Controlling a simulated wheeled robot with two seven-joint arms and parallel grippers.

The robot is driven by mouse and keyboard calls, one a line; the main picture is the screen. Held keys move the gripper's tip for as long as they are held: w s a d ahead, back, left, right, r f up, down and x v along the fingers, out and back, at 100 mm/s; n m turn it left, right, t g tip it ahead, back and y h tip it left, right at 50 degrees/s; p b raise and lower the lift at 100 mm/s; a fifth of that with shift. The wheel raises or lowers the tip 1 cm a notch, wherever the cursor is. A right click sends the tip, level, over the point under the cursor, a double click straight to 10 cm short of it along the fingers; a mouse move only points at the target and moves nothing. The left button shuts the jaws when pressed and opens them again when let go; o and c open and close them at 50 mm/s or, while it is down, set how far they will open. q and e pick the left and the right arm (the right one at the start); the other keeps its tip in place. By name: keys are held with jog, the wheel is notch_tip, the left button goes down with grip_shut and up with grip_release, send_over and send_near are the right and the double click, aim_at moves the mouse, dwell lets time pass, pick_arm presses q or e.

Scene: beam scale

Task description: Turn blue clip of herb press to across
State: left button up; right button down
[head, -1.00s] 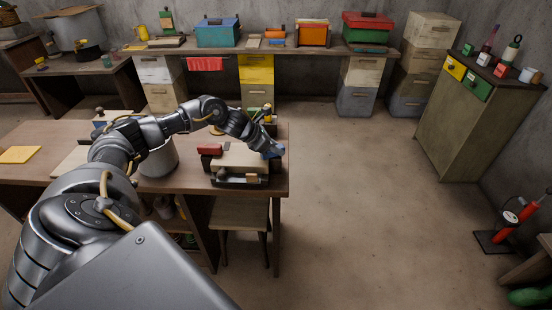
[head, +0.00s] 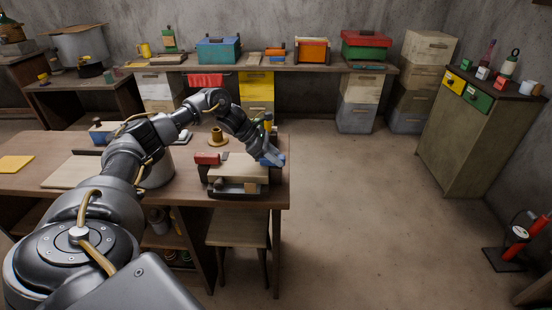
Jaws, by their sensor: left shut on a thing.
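The herb press (head: 237,169) stands near the right end of the wooden table, with a pale board on top and a dark base. A red clip (head: 207,158) is on its left end. The blue clip (head: 275,158) is on its right end, partly covered by my gripper. My left gripper (head: 270,157) comes down from the upper left and is shut on the blue clip. The exact angle of the clip is hard to tell at this size. My right gripper is not in view.
A grey pot (head: 158,172) stands left of the press, and a brass spool-like piece (head: 217,138) behind it. A pale board (head: 75,171) and a yellow pad (head: 15,163) lie further left. Floor right of the table is clear.

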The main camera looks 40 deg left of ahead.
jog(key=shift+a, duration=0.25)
pick_arm(q)
jog(key=o, duration=1)
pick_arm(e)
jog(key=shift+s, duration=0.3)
pick_arm(q)
jog(key=b+v, duration=0.1)
jog(key=v, duration=0.8)
jog(key=shift+v, duration=0.85)
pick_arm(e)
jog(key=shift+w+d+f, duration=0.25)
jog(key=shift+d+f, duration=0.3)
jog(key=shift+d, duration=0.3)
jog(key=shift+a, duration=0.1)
